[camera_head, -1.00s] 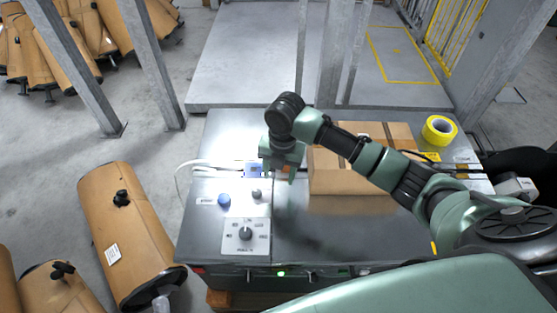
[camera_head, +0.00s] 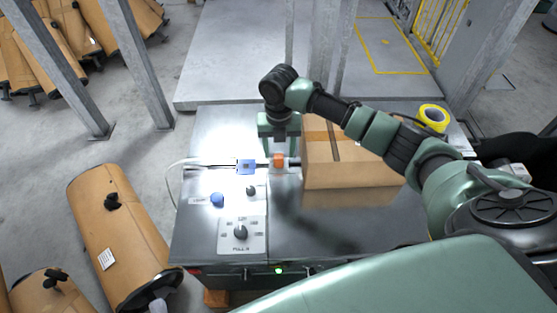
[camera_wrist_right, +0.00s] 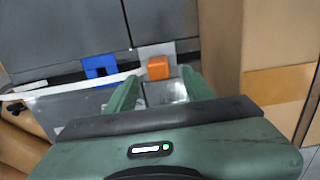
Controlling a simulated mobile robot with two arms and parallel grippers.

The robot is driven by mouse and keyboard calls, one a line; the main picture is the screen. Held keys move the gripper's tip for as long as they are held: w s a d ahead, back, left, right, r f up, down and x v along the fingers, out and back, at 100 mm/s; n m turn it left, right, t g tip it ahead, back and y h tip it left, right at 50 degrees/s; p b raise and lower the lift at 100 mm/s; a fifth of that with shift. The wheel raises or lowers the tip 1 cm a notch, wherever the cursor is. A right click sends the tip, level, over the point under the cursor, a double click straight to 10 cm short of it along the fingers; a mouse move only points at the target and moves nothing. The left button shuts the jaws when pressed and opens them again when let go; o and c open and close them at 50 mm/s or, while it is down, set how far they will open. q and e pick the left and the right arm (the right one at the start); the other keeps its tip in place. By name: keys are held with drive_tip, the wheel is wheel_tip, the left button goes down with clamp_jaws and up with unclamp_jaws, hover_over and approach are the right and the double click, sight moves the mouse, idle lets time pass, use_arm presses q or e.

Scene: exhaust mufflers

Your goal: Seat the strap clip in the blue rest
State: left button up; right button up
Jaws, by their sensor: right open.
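The blue rest (camera_head: 246,166) is a small blue block on the metal worktop, with a thin strap or cable line running past it. It also shows in the wrist view (camera_wrist_right: 99,66). An orange block (camera_head: 279,160), which looks like the strap clip, sits just right of the blue rest with a gap between them; it also shows in the wrist view (camera_wrist_right: 158,68). My right gripper (camera_wrist_right: 160,88) is open and empty, its fingertips on the near side of the orange block in the wrist view, apart from it. My left gripper is not in view.
A cardboard box (camera_head: 350,170) stands close right of the orange block. A dial panel (camera_head: 241,233), a blue button (camera_head: 217,199) and a dark knob (camera_head: 251,190) are on the near worktop. Brown mufflers (camera_head: 115,230) lie left on the floor.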

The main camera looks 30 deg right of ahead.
sight(279, 156)
drive_tip(key=f, duration=0.5)
drive_tip(key=shift+w+f, duration=0.1)
drive_tip(key=shift+w, duration=0.15)
clamp_jaws()
